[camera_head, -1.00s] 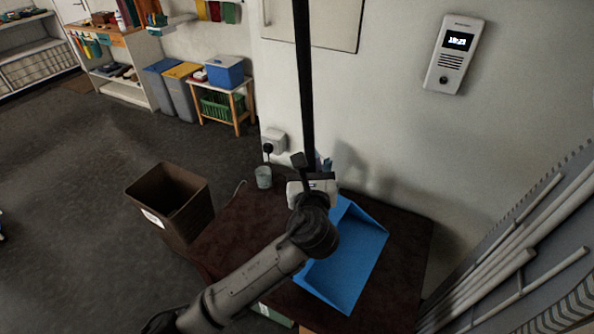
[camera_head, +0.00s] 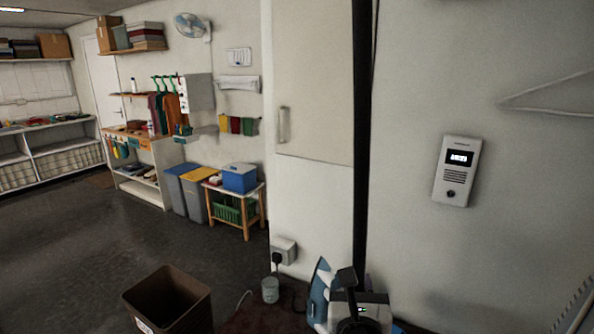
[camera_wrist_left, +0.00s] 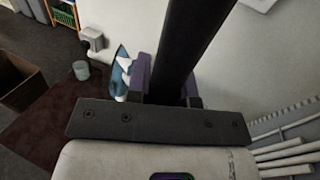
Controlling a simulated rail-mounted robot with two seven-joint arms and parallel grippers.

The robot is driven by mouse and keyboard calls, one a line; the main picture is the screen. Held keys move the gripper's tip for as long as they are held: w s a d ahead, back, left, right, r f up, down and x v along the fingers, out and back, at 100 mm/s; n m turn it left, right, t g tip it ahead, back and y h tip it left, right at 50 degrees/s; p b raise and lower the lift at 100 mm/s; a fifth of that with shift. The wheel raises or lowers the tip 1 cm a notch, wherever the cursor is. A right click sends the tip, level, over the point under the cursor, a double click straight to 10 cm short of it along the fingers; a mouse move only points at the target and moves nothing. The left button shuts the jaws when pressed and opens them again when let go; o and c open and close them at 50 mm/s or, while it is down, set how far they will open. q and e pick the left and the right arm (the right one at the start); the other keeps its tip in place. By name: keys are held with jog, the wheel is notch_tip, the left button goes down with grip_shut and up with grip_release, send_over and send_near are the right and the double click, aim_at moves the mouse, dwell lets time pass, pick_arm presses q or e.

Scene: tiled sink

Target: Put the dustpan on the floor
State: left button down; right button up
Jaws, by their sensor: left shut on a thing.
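My left gripper (camera_head: 350,288) is at the bottom of the head view, shut on the long black handle of the dustpan (camera_head: 361,130). The handle rises upright past the top edge. In the left wrist view the dustpan handle (camera_wrist_left: 192,45) runs between the fingers of my left gripper (camera_wrist_left: 165,88). The blue pan is almost wholly below the head view's edge, and the wrist view does not show it. The grey floor (camera_head: 70,240) lies to the left. My right gripper is not in view.
A blue and white iron (camera_head: 319,292) and a cup (camera_head: 270,290) stand on the dark red-brown table (camera_wrist_left: 40,125) close to my left gripper. A brown bin (camera_head: 170,302) stands on the floor left of the table. Open floor lies beyond it.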

pick_arm(q)
jog(key=shift+m+h, duration=0.4)
jog(key=shift+h, duration=0.3)
jog(key=r, duration=0.1)
jog(key=s+r, duration=0.1)
jog(key=a+r, duration=0.1)
jog(key=shift+s+a+r, duration=0.1)
jog(key=shift+s+r, duration=0.25)
jog(key=shift+r, duration=0.05)
jog(key=s+a+r, duration=0.1)
jog(key=a, duration=1.4)
jog(key=s+a+f+n+y, duration=0.1)
jog(key=a+f+n+y, duration=0.3)
jog(key=a+f, duration=0.95)
jog(key=s+a+r+m+p, duration=0.1)
jog(key=s+r+p, duration=0.7)
jog(key=p, duration=0.4)
jog(key=shift+a+r+y, duration=0.25)
jog(key=shift+r+y, duration=0.05)
jog(key=shift+r, duration=0.4)
jog(key=shift+f, duration=0.1)
